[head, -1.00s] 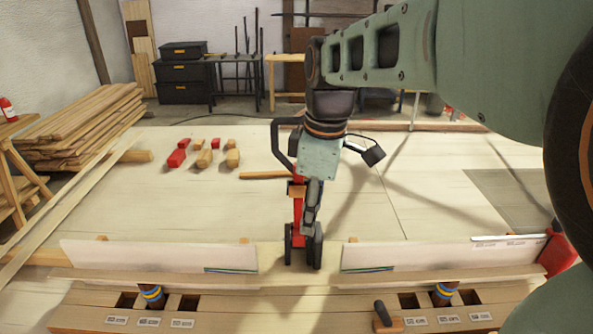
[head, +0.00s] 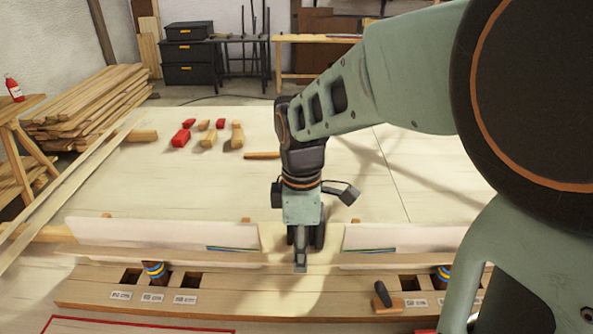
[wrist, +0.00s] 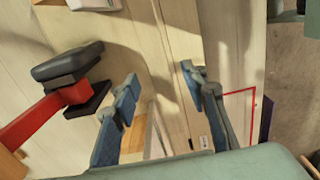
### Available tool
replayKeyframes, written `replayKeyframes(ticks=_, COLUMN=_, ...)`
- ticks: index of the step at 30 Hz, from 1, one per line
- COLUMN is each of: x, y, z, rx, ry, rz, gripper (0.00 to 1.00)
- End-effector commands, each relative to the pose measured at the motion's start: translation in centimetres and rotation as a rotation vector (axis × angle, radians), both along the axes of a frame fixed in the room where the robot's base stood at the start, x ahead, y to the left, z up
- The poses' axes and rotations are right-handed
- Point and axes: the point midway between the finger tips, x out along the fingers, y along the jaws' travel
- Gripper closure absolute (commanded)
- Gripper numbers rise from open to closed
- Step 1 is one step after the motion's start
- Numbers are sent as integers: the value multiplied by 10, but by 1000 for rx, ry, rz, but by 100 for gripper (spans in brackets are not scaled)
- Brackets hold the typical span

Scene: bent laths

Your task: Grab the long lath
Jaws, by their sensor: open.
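Two long pale laths (head: 60,200) run diagonally past the left side of the table, side by side; their near ends leave the picture. A lath-like wooden strip (head: 150,257) also runs along the foot of the white boards at the front; I cannot tell which piece is the long lath. My gripper (head: 301,250) points down in the gap between the two white boards, well right of the diagonal laths. In the wrist view my gripper (wrist: 160,74) has its blue-grey fingers apart, with nothing held between them. A red clamp with dark pads (wrist: 68,85) is beside the fingers.
White boards (head: 160,232) stand left and right of my gripper (head: 301,250). A wooden rail with slots and labels (head: 230,300) lies in front. Red and wooden blocks (head: 209,137) sit farther back. The table's middle (head: 180,185) is mostly clear.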

Motion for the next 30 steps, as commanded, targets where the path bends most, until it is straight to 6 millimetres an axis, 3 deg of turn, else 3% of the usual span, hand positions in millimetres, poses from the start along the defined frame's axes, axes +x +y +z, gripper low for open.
replayKeyframes(ticks=9, x=0, y=0, z=-9, rx=1, ry=-1, rz=-1, gripper=59)
replayKeyframes(ticks=21, x=0, y=0, z=-8, rx=1, ry=-1, rz=-1, gripper=100)
replayKeyframes(ticks=30, x=0, y=0, z=-7, rx=1, ry=-1, rz=-1, gripper=100)
